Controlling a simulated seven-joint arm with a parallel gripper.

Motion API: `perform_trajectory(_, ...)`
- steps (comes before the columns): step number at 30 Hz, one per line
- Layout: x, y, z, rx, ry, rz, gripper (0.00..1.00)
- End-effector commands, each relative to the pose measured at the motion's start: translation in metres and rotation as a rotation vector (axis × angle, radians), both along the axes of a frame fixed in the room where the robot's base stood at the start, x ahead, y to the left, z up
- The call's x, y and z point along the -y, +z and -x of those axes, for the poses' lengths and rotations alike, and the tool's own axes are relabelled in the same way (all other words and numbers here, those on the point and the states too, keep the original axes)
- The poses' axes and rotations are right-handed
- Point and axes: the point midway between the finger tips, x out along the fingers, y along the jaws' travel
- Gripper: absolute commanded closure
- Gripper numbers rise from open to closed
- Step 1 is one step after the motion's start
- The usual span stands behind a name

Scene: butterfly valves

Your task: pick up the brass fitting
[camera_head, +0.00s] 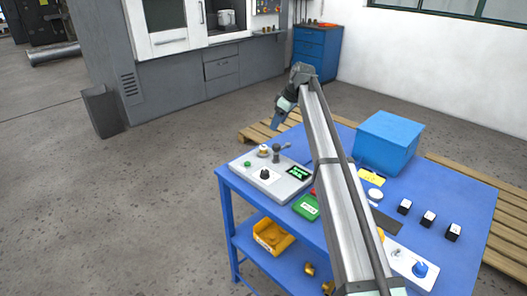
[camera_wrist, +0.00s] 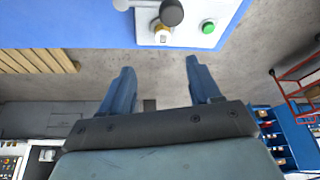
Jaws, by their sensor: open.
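My gripper (camera_head: 277,122) hangs beyond the table's far left edge in the head view, clear of the tabletop. In the wrist view my gripper (camera_wrist: 157,66) has its two blue fingers wide apart with only floor between them. Two small brass-coloured pieces show low in the head view: one (camera_head: 309,268) on the lower shelf beside a yellow bin, another (camera_head: 328,287) partly hidden by my arm. I cannot tell for certain which is the brass fitting. A pale and brass-coloured knob (camera_head: 264,151) sits on the grey control panel (camera_head: 285,190).
The blue table (camera_head: 462,205) carries a blue box (camera_head: 389,143), a green case (camera_head: 306,207), several black-sided blocks and another panel (camera_head: 411,266). The yellow bin (camera_head: 272,236) stands on the lower shelf. Wooden pallets lie behind the table; open floor lies left.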

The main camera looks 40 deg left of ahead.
Motion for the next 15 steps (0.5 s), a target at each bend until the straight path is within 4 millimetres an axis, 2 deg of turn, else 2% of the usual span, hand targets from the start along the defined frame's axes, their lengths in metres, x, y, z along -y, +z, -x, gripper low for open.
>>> perform_trajectory(3,-0.005,-0.005,0.008,-0.008,0.03,0.006,0.37)
perform_trajectory(8,-0.01,-0.019,0.009,-0.007,0.029,0.005,0.37)
perform_trajectory(15,-0.025,-0.056,0.013,-0.007,0.026,0.006,0.37)
